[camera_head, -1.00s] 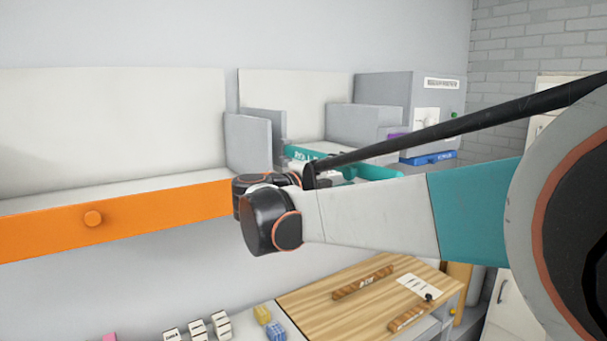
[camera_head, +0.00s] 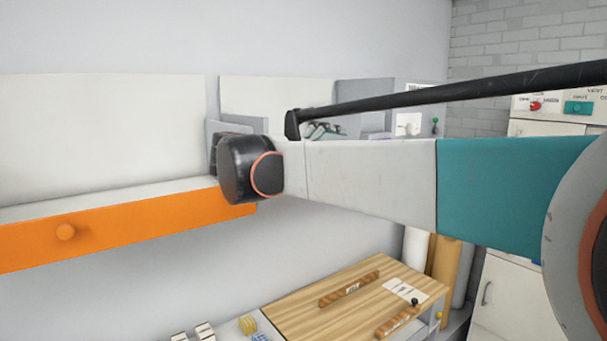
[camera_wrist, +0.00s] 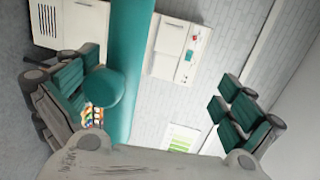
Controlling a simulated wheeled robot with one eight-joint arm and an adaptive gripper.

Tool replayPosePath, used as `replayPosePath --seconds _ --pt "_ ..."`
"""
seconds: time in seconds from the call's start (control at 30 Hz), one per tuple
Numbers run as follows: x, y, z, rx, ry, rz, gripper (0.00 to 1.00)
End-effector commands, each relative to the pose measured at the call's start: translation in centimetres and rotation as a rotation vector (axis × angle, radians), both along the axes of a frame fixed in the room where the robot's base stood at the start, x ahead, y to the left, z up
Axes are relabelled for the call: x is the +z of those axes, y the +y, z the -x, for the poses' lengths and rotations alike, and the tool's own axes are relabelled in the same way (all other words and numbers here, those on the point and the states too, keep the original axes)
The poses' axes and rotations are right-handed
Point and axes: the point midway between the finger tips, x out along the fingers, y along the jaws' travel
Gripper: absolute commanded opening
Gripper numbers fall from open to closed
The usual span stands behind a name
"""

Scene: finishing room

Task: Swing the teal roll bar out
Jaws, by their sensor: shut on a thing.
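The teal roll bar (camera_wrist: 129,50) runs down through the wrist view, with a round teal end or knob (camera_wrist: 102,87) at its left side. In the head view my arm covers most of the gripper and the bar; only small teal and grey parts show above the arm, too small to tell apart.
An orange-fronted shelf (camera_head: 120,230) with a round knob is at left. A wooden board (camera_head: 350,297) with brown bars lies on a bench below. A grey box (camera_head: 375,100) stands behind my arm. White cabinets (camera_head: 505,295) are at right.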

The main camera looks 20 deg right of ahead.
Motion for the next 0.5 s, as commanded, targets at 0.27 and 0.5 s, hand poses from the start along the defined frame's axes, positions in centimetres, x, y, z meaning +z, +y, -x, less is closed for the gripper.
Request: replayPosePath --seconds 0.27,0.5 --pt "0.8 0.4 -0.1 0.009 -0.004 0.002 0.81" --pt "0.8 1.6 0.3 0.006 -0.002 0.004 0.81"
